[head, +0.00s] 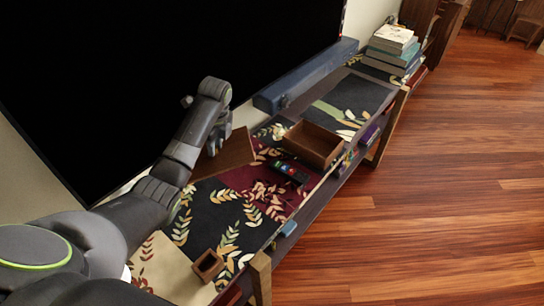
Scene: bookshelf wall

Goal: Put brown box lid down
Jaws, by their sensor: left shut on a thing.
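The brown box lid (232,156) is a flat brown panel in the head view, under and beside my left gripper (218,138). The gripper is shut on it. The lid looks tilted, close to the patterned cloth on the long low stand. The arm covers its left part, and I cannot tell whether its lower edge touches the cloth. The open brown box (313,144) sits on the stand to the right of the lid, apart from it. My right gripper is not in view.
A small open brown box (207,265) stands at the near end. A large black screen (150,80) and blue bar (305,78) are behind. Stacked books (393,50) stand at the far end.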

